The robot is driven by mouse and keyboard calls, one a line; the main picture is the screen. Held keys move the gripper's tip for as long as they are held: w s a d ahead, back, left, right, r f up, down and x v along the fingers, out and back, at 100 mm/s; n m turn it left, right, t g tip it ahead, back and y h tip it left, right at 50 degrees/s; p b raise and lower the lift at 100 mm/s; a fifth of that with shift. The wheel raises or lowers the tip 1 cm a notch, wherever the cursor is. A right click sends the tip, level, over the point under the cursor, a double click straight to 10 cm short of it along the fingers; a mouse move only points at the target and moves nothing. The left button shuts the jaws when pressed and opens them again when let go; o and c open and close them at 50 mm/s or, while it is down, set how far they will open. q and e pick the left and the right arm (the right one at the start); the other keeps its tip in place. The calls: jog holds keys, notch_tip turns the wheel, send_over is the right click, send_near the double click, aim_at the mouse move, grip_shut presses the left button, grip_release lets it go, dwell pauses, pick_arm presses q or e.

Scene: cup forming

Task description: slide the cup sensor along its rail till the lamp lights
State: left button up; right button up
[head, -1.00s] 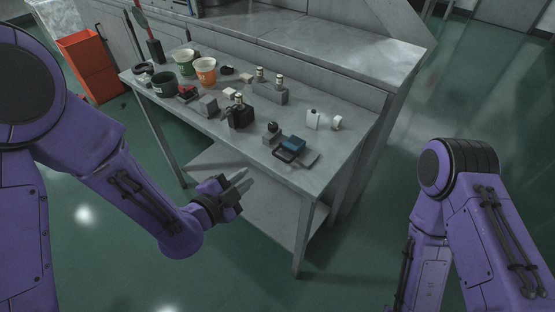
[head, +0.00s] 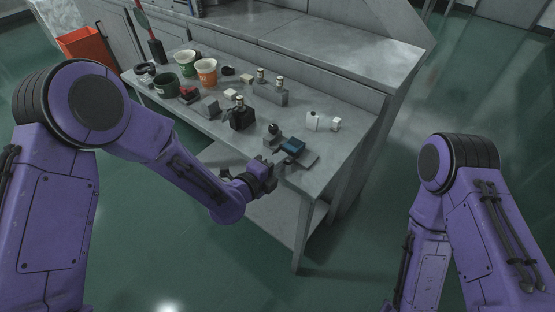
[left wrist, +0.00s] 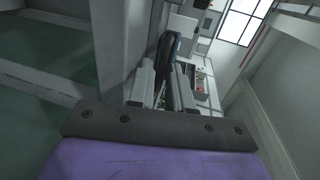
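A blue-topped block (head: 292,146) sits on a dark flat plate (head: 308,158) near the front right edge of the table; it may be the cup sensor on its rail, but I cannot tell for sure. A small grey block with a dark round top (head: 273,130) stands just behind it. My left gripper (head: 278,169) is at the table's front edge, right by the blue-topped block. In the left wrist view its two fingers (left wrist: 165,82) are apart, with a dark, bluish upright shape (left wrist: 168,52) between or beyond them; contact is unclear. No lit lamp is discernible. My right gripper is out of view.
The table (head: 340,155) also holds a black block (head: 241,119), a white box (head: 312,121), an orange-and-white cup (head: 206,70), a green-and-white cup (head: 185,60) and a dark cup (head: 166,84). A raised ledge (head: 330,50) runs behind. The front right tabletop is mostly clear.

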pick_arm(q)
grip_shut()
dwell(1.4)
